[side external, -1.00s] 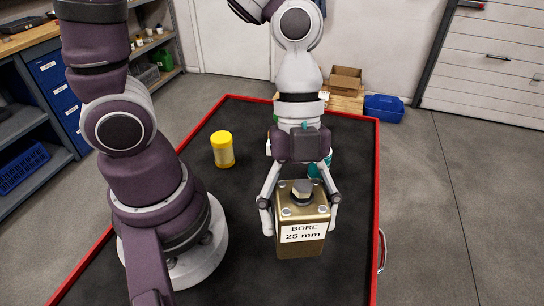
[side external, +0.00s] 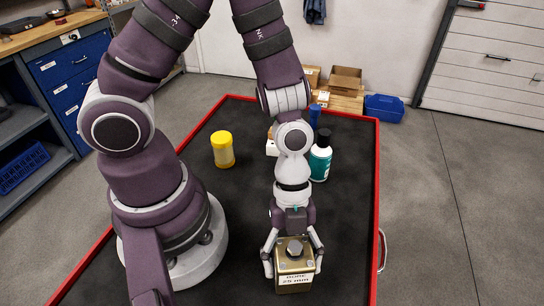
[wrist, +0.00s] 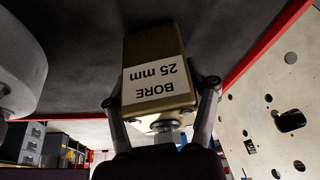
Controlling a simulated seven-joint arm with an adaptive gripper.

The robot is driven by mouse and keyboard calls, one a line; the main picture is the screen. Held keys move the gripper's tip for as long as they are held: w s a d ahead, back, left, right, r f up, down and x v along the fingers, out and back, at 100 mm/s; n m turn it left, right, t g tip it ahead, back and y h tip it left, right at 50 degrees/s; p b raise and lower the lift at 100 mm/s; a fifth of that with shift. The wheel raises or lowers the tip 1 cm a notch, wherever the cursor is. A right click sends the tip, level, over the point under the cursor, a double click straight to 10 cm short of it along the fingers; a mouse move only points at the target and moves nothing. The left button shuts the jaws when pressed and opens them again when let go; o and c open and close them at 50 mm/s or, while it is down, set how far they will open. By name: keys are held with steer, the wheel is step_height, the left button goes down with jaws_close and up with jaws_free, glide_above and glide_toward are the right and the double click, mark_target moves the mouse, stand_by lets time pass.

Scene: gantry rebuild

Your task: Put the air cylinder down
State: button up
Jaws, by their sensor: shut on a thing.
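The air cylinder (side external: 294,281) is a gold-brown block with a white "BORE 25 mm" label and a metal fitting on top. In the side external view it is upright near the front of the black mat. My gripper (side external: 292,256) is above it, with one finger on each side, shut on it. In the wrist view the air cylinder (wrist: 155,72) sits between the fingers of my gripper (wrist: 163,100), with its far end toward the dark mat. I cannot tell whether its base touches the mat.
The black mat (side external: 215,235) has a red rim. A yellow-capped jar (side external: 222,149) stands at left. A teal and white bottle with a black cap (side external: 320,157) stands behind my gripper, near a blue item (side external: 315,114). The mat around the air cylinder is clear.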

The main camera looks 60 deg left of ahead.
steer(key=o, duration=1.3)
steer(key=w+a+r+n+t+y, duration=0.1)
steer(key=a+r+n+t, duration=0.1)
steer(key=a+r+n, duration=0.2)
steer(key=a+r+n+t+y, duration=0.1)
steer(key=a+r+n+t, duration=0.1)
steer(key=a+r+n, duration=0.3)
steer(key=w+a+r+n+t+y, duration=0.1)
steer(key=a+r+n+t+y, duration=0.1)
steer(key=r+n, duration=0.7)
steer(key=shift+w+a+r+n+t, duration=0.1)
steer(key=shift+a+r+n+t, duration=0.1)
steer(key=shift+a+n, duration=0.4)
steer(key=shift+w+a+r+n+t, duration=0.1)
steer(key=shift+w+a+n+t, duration=0.15)
steer(key=shift+n, duration=0.6)
steer(key=shift+a+r+n+t, duration=0.15)
steer(key=shift+a+n, duration=0.35)
steer(key=shift+n, duration=0.25)
